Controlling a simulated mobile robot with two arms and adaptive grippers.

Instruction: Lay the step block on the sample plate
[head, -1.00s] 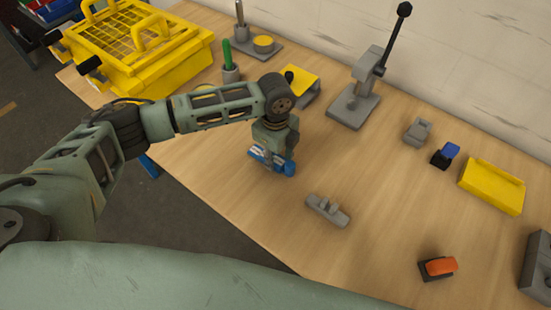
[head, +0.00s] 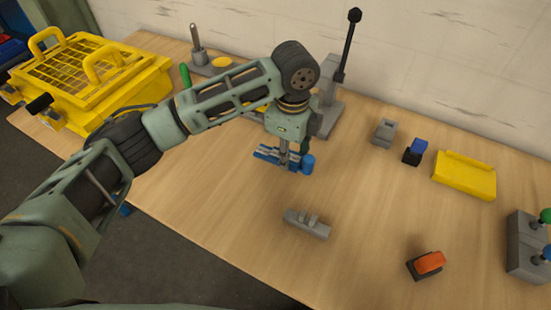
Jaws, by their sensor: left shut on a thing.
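My left gripper (head: 291,150) points down above the middle of the table and is shut on a blue piece (head: 268,154). The blue piece looks like the step block; it has lighter parts and a rounded blue end at the right, and the fingers hide its middle. It appears held above the wood, but the exact gap is hard to tell. I cannot tell surely which thing is the sample plate. A grey plate-like piece with two small uprights (head: 307,224) lies in front of the gripper, apart from it. My right gripper is out of view.
A yellow tray (head: 465,177), a blue-and-black piece (head: 415,152) and a grey block (head: 384,132) stand at the right. An orange-topped piece (head: 426,264) lies front right. A lever press (head: 329,112) stands behind my arm. A yellow basket (head: 90,80) is at left.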

